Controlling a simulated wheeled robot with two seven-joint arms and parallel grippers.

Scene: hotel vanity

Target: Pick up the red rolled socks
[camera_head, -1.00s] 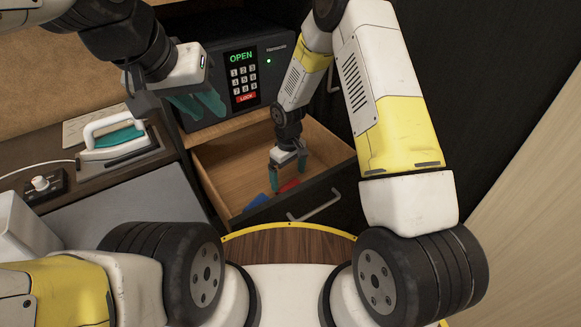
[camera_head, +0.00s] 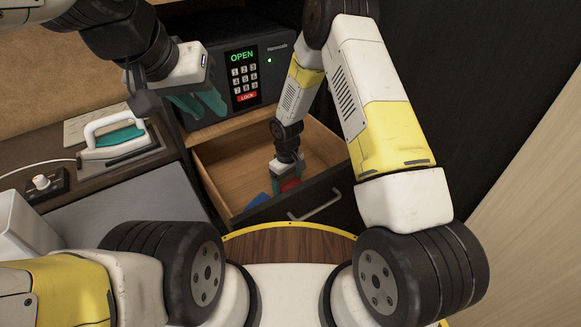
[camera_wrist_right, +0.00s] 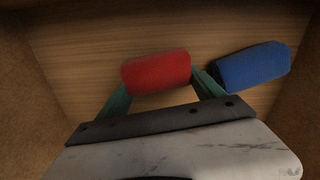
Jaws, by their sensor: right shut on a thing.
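The red rolled socks (camera_wrist_right: 156,70) lie in the open drawer, between the fingers of my right gripper (camera_wrist_right: 160,88) in the right wrist view. In the head view the red socks (camera_head: 290,184) show only in part at the right gripper's (camera_head: 286,182) fingertips. The right gripper is shut on them, low in the drawer. In the wrist view a wooden surface lies behind them; whether they touch it I cannot tell. My left gripper (camera_head: 196,102) is up at the left, in front of the safe, with its teal fingers seen from the side.
Blue rolled socks (camera_wrist_right: 252,66) lie close to the right of the red ones in the wrist view. The open drawer (camera_head: 228,168) has walls around the right gripper. A safe (camera_head: 245,75) stands above it. An iron (camera_head: 115,137) stands on the counter at the left.

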